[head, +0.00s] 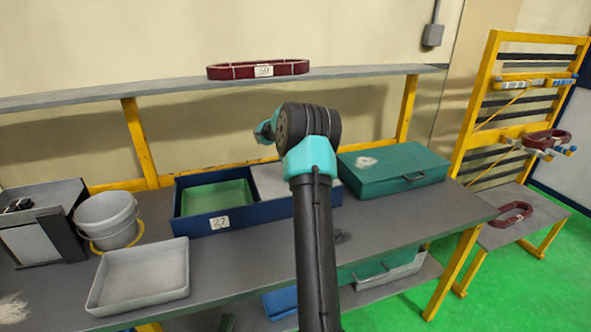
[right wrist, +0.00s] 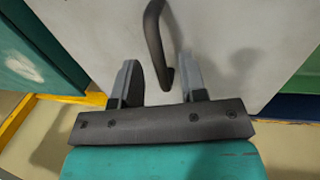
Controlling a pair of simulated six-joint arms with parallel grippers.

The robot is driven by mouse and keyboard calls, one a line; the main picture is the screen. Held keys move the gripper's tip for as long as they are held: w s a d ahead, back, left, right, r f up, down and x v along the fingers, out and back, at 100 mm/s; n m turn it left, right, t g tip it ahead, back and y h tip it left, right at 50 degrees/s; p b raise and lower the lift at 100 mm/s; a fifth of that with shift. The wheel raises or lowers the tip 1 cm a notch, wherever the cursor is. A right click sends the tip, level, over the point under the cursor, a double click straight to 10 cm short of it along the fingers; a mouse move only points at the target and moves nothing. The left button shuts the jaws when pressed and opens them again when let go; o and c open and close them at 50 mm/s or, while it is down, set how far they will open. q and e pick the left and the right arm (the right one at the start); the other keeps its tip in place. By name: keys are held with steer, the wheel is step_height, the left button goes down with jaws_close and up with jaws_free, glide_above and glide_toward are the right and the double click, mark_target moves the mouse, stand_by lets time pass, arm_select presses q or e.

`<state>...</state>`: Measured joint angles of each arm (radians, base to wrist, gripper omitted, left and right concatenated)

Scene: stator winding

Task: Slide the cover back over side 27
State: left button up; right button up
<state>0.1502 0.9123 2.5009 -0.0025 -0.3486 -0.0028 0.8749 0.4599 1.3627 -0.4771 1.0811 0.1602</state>
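The blue box (head: 180,232) stands on the bench with a label reading 27 (head: 219,223) on the left of its front. Its left compartment, above the label, is open and shows an empty green floor (head: 215,197). A grey cover (head: 268,180) lies over the right part, partly hidden by my right arm. In the right wrist view the cover (right wrist: 235,60) fills the middle, with a dark curved handle (right wrist: 153,35). My right gripper (right wrist: 158,75) is open, its fingers on either side of the handle's near end; contact cannot be told. My left gripper is not in view.
A closed green case (head: 392,172) stands right of the box. A grey tray (head: 140,278), a bucket (head: 106,217) and a grey bin (head: 45,225) are to the left. A shelf (head: 370,71) holding a dark red coil (head: 258,69) runs behind.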

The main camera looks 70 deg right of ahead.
steer(key=shift+c, duration=0.3)
jaws_close()
steer(key=shift+a, duration=0.1)
